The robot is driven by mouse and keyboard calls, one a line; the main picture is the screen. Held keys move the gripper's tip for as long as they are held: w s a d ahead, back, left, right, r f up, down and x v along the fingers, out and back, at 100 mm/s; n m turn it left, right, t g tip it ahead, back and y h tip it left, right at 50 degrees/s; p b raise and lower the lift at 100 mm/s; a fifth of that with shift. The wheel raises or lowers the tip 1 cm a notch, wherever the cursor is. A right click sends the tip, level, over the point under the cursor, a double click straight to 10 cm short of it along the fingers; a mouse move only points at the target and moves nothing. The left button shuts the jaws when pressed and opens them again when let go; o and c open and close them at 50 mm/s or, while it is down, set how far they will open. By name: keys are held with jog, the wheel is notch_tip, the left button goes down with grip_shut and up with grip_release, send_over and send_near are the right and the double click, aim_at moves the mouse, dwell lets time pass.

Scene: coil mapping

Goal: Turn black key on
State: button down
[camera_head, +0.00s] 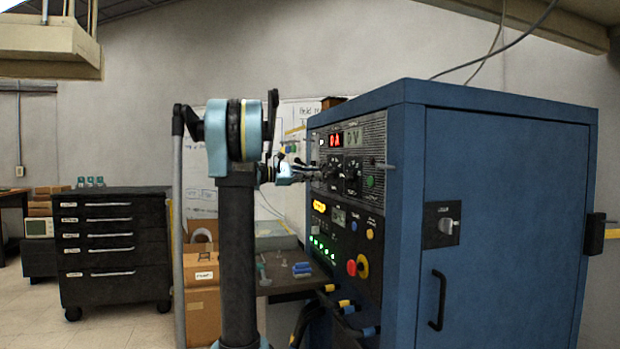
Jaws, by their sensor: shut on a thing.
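My gripper (316,172) is at the front panel of the blue cabinet (495,235), below the red lit display (336,139). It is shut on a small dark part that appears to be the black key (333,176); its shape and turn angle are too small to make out. My arm comes in from the left and partly hides the panel's left edge. A black knob (352,178) sits just right of the fingertips.
Below are an amber light (319,206), green lights (322,247), and red (351,267) and yellow (362,266) knobs. Cables hang beneath the panel. A small table (300,284) and cardboard boxes (202,300) stand behind my arm. A black drawer cabinet (110,240) is at the left; floor before it is clear.

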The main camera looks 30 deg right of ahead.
jog(key=m, duration=0.5)
jog(key=shift+s+a+f+m, duration=0.1)
jog(key=shift+s+f+m, duration=0.05)
jog(key=shift+f+m, duration=0.15)
jog(key=shift+s+f+m, duration=0.1)
jog(key=shift+f+m, duration=0.05)
jog(key=shift+m, duration=0.85)
jog(key=shift+f+m, duration=0.15)
jog(key=shift+m, duration=0.85)
jog(key=c, duration=1.7)
grip_release()
jog(key=shift+a, duration=0.1)
jog(key=shift+a, duration=0.3)
jog(key=v, duration=1.1)
jog(key=shift+a+f, duration=0.1)
